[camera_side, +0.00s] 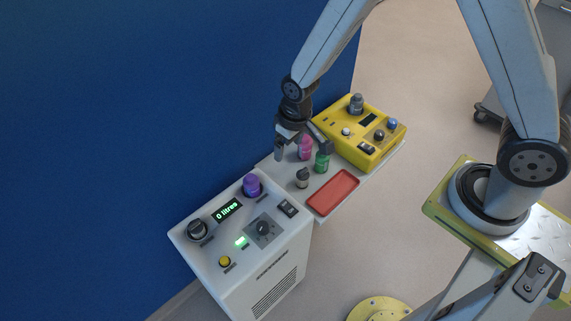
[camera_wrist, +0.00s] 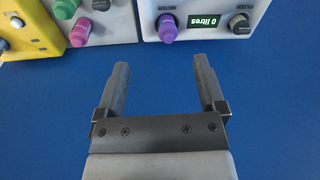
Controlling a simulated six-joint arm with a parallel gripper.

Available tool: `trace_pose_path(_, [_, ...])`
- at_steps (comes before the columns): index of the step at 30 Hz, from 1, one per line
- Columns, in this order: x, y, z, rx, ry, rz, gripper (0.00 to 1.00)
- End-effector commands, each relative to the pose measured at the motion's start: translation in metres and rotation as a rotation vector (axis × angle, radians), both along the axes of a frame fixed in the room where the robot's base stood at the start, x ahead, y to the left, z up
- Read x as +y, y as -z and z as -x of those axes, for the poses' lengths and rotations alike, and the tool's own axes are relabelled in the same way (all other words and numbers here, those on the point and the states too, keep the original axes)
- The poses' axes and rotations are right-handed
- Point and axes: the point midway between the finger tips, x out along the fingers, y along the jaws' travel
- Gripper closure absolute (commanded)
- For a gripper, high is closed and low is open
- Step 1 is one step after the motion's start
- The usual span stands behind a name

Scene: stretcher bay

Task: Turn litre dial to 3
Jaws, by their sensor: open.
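A white machine (camera_side: 215,270) stands at the lower left in the side view, its display (camera_side: 228,210) reading "0 litres". A black knob (camera_side: 196,229) with a pale cap sits left of the display, and a purple knob (camera_side: 252,186) sits to its right. In the wrist view the display (camera_wrist: 204,21) lies between the purple knob (camera_wrist: 167,27) and the black knob (camera_wrist: 240,22).
The machine also has a grey dial (camera_side: 264,228), a rocker switch (camera_side: 289,208) and a yellow button (camera_side: 224,261). A blue wall (camera_side: 130,120) stands behind.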

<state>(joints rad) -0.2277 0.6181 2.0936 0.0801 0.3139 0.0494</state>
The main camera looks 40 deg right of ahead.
Motion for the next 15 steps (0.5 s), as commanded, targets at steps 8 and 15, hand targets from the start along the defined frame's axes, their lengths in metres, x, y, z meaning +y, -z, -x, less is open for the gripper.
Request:
trace_pose_path(8, [0.039,0.061,-0.012,0.047,-0.039,0.001,0.11])
trace_pose_path(15, [0.07,0.117,-0.012,0.082,-0.069,0.006,0.11])
